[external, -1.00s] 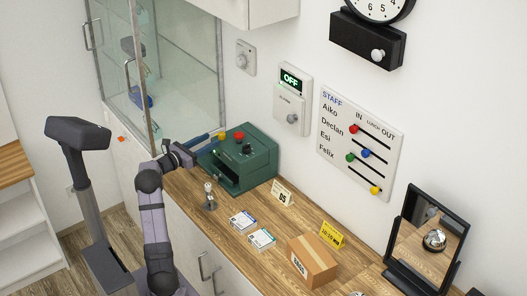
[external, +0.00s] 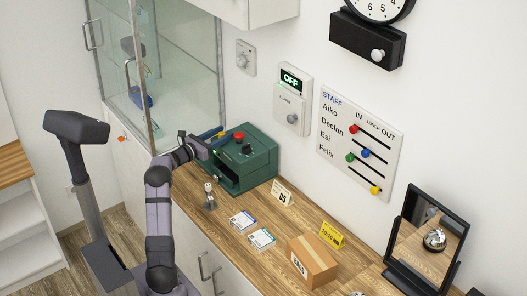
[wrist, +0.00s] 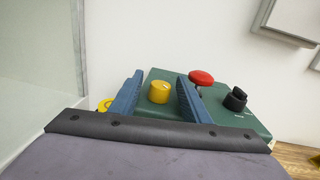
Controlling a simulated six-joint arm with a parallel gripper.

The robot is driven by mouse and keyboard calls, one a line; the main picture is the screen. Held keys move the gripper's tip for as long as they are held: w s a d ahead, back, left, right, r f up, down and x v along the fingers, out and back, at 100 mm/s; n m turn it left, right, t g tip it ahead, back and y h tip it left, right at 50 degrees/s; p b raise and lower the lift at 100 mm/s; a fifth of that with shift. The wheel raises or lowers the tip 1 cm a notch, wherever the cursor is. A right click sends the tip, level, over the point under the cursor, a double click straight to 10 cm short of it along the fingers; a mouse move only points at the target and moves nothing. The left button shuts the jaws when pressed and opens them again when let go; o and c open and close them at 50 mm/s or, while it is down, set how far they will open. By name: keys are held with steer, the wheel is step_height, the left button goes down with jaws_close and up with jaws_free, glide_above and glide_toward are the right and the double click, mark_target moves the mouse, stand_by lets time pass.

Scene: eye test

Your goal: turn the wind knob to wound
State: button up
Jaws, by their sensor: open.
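The green machine (external: 262,158) stands on the counter and has an open front bay. Its top carries a yellow knob (wrist: 159,92), a red mushroom button (wrist: 201,77) and a black knob (wrist: 236,99). The black knob has small marks too small to read. A pale knob (external: 378,55) sits on the black box under the wall clock. I cannot read which knob is the wind knob. My gripper (wrist: 159,82) is open at the left of the machine's top, its blue fingers on either side of the yellow knob in the wrist view. Contact cannot be told.
A glass cabinet (external: 185,75) stands close on the left. A wall panel reading OFF (external: 291,100) hangs behind the machine.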

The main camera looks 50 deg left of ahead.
steer(key=c, duration=1)
steer(key=shift+c, duration=0.2)
steer(key=shift+h+b, duration=0.4)
steer(key=shift+b, duration=0.25)
steer(key=shift+m+h+b, duration=0.3)
steer(key=shift+m+b, duration=0.1)
steer(key=shift+m, duration=0.1)
steer(key=shift+r+m+h+b, duration=0.1)
steer(key=shift+m+h+b, duration=0.55)
steer(key=shift+h, duration=0.55)
steer(key=shift+r+m+h, duration=0.25)
steer(key=shift+m+h, duration=0.4)
steer(key=shift+h, duration=0.25)
steer(key=shift+w+h, duration=0.1)
steer(key=shift+h, duration=0.2)
steer(key=shift+f+m+g+h+p, duration=0.1)
steer(key=shift+m+g+h+p, duration=0.3)
steer(key=shift+m+h, duration=0.15)
